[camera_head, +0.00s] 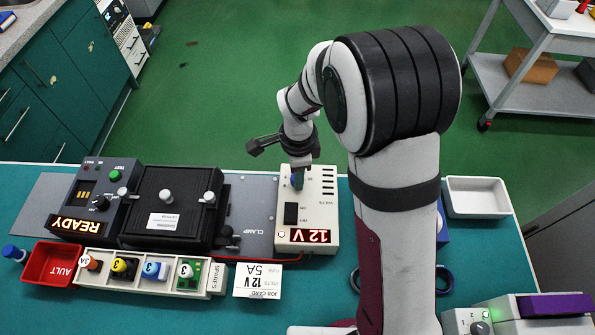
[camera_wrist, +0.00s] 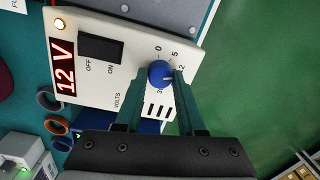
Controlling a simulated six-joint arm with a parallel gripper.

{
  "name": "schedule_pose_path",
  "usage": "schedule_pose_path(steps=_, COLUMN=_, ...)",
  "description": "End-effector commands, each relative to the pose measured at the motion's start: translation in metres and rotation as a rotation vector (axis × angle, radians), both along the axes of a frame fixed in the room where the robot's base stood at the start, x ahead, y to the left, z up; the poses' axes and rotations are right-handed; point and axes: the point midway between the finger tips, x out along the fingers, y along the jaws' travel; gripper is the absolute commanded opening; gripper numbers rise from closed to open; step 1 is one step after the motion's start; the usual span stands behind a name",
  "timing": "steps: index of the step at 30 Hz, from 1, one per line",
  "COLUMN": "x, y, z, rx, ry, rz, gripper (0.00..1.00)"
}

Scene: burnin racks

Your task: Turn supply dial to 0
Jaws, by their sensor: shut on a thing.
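The supply is a cream box (camera_head: 322,211) with a red display reading 12 V, a black OFF/ON switch and vent slots. It also shows in the wrist view (camera_wrist: 100,22). Its blue supply dial (camera_wrist: 160,73) has a white pointer mark and scale marks including 0, 5 and 2 around it. The mark points toward the side of the 2. My gripper (camera_wrist: 162,76) is shut on the dial, with one green finger on each side. In the head view my gripper (camera_head: 298,180) comes down on the dial from above and mostly hides it.
A black clamp fixture (camera_head: 172,205) and a READY tester (camera_head: 97,200) stand left of the supply. A rack of numbered parts (camera_head: 150,272), a red tray (camera_head: 52,264) and a job card (camera_head: 258,281) reading 12 V 5A lie in front. A white tray (camera_head: 476,211) is right.

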Motion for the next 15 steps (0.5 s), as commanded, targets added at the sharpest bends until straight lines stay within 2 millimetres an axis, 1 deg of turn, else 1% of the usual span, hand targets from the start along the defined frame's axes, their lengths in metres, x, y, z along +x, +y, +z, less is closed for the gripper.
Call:
schedule_pose_path(steps=9, x=0.0002, y=0.0, z=0.0004, rx=0.0, ry=0.0, rz=0.019, gripper=0.0)
schedule_pose_path(steps=15, x=0.0002, y=-0.0003, z=0.0004, rx=-0.001, ry=0.0, rz=0.11, gripper=0.0)
